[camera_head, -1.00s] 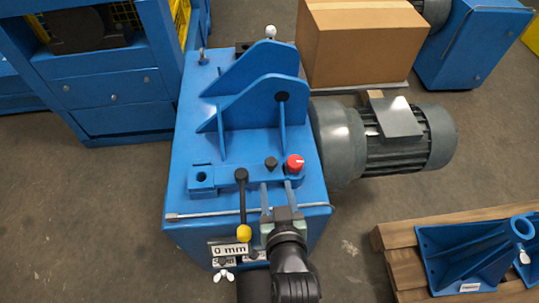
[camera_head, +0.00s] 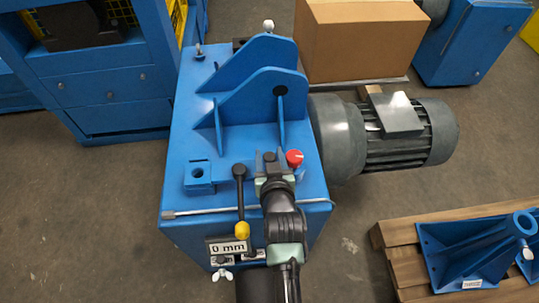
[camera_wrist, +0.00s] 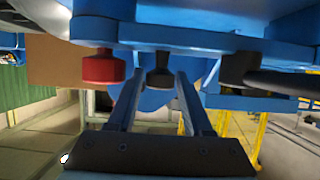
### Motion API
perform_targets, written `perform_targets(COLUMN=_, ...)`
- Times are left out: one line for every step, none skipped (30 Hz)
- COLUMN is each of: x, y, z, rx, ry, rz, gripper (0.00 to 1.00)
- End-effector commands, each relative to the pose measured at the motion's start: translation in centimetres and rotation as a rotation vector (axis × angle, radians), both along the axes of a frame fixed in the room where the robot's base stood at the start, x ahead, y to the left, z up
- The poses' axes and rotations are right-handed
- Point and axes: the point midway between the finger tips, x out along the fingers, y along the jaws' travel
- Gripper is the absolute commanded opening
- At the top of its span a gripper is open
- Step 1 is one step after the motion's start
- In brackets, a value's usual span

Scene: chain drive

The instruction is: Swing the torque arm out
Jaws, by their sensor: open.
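A blue flat bar (camera_head: 200,174) with a hole at its left end lies across the top of the blue machine; I cannot tell for certain that it is the torque arm. My gripper (camera_head: 271,158) is open at the bar's right part and hides it there. In the wrist view, a small black knob (camera_wrist: 160,70) shows between the fingertips of my gripper (camera_wrist: 158,82); contact cannot be told. A red knob (camera_head: 295,158) is just right of my gripper; it also shows in the wrist view (camera_wrist: 103,67).
Two blue upright plates (camera_head: 262,95) rise behind the bar. A grey motor (camera_head: 395,135) sticks out to the right. A thin metal rod (camera_head: 190,212) runs along the front edge. A "0 mm" sign (camera_head: 228,247) is at the front. A cardboard box (camera_head: 355,40) stands behind.

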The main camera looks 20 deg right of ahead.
Motion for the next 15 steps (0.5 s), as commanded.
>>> perform_targets(x=-0.01, y=0.0, z=0.0, rx=0.0, ry=0.0, rz=0.0, gripper=0.51)
perform_targets(x=-0.02, y=0.01, z=0.01, rx=0.0, ry=0.0, rz=0.0, gripper=0.51)
perform_targets(x=-0.02, y=0.01, z=0.0, rx=0.0, ry=0.0, rz=0.0, gripper=0.45)
perform_targets(x=-0.02, y=0.01, z=0.0, rx=0.0, ry=0.0, rz=0.0, gripper=0.4)
perform_targets(x=-0.03, y=0.01, z=0.0, rx=0.0, ry=0.0, rz=0.0, gripper=0.34)
perform_targets(x=-0.03, y=0.01, z=0.0, rx=0.0, ry=0.0, rz=0.0, gripper=0.27)
perform_targets(x=-0.03, y=0.01, z=0.0, rx=0.0, ry=0.0, rz=0.0, gripper=0.22)
perform_targets(x=-0.03, y=0.01, z=0.0, rx=0.0, ry=0.0, rz=0.0, gripper=0.16)
perform_targets(x=-0.03, y=0.01, z=-0.01, rx=0.0, ry=0.0, rz=0.0, gripper=0.09)
perform_targets(x=-0.04, y=0.01, z=0.0, rx=0.0, ry=0.0, rz=0.0, gripper=0.04)
perform_targets(x=-0.04, y=0.01, z=0.0, rx=0.0, ry=0.0, rz=0.0, gripper=0.0)
perform_targets(x=-0.04, y=0.01, z=0.0, rx=0.0, ry=0.0, rz=0.0, gripper=0.0)
perform_targets(x=-0.04, y=0.01, z=0.0, rx=0.0, ry=0.0, rz=0.0, gripper=0.0)
perform_targets(x=-0.04, y=0.01, z=0.0, rx=0.0, ry=0.0, rz=0.0, gripper=0.0)
perform_targets(x=-0.05, y=0.01, z=-0.01, rx=0.0, ry=0.0, rz=0.0, gripper=0.0)
